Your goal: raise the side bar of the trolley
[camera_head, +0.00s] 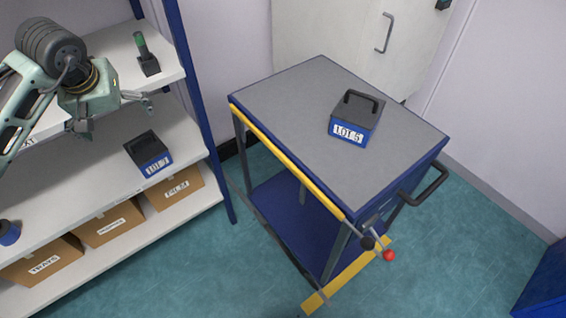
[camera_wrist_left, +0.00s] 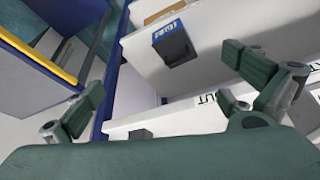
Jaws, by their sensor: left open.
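The trolley (camera_head: 300,100) has a grey top and blue frame and stands right of the shelf in the head view. A yellow bar (camera_head: 285,158) runs along its left top edge; the yellow also shows at the left of the left wrist view (camera_wrist_left: 38,54). A thin dark rail (camera_head: 275,240) slants low beside that side. Two levers, with a black knob (camera_head: 367,243) and a red knob (camera_head: 389,255), sit at the near corner. My left gripper (camera_head: 140,98) is open and empty by the shelf, apart from the trolley; its spread fingers show in the wrist view (camera_wrist_left: 178,100).
A blue LOT 5 box (camera_head: 347,132) stands on the trolley top. The shelf (camera_head: 200,155) at left holds another blue box (camera_head: 148,153), a green-topped device (camera_head: 146,55) and cartons (camera_head: 110,224). A black handle (camera_head: 428,185) juts from the trolley's right. Floor is clear in front.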

